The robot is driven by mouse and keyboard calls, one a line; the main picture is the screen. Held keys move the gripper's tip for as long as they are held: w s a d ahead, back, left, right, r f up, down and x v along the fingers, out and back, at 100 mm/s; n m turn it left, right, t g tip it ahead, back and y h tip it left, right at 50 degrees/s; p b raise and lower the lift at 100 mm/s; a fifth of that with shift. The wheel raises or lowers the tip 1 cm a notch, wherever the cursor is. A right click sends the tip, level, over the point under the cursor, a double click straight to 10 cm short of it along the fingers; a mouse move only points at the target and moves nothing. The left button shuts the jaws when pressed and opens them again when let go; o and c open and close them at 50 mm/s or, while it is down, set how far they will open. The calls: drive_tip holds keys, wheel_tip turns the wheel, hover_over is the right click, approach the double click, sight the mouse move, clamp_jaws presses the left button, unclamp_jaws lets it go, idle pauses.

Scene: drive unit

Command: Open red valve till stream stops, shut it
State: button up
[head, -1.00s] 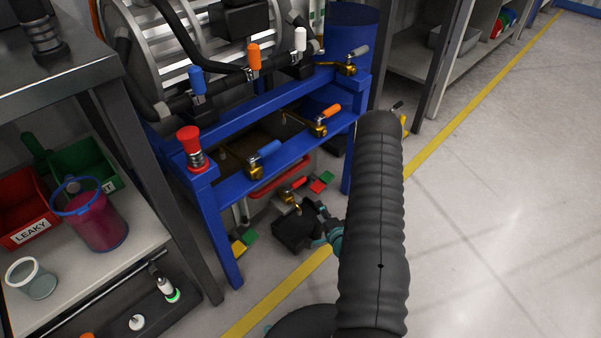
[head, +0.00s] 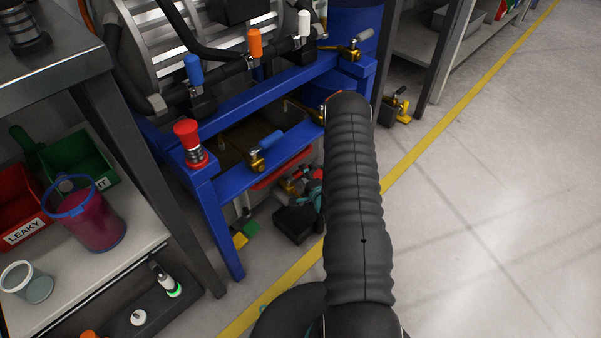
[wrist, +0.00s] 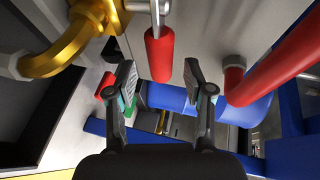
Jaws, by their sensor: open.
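In the wrist view the red valve handle (wrist: 159,55) hangs from a silver lever beside a brass valve body (wrist: 72,45). My gripper (wrist: 161,82) is open, its two dark fingers apart on either side of the handle's lower end, with nothing visibly clamped. In the head view my gripper is low under the blue frame (head: 228,187), mostly hidden behind my arm. The red valve handle cannot be made out for sure there. No stream can be made out in either view.
A thick red pipe (wrist: 275,68) runs close to the right of my gripper in the wrist view. Blue-handled (head: 266,145) and grey-handled (head: 362,37) valves sit on the frame. A shelf with a pink-filled bucket (head: 95,228) stands left. The floor at right is clear.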

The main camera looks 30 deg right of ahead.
drive_tip(key=shift+x, duration=1.5)
drive_tip(key=shift+a, duration=0.1)
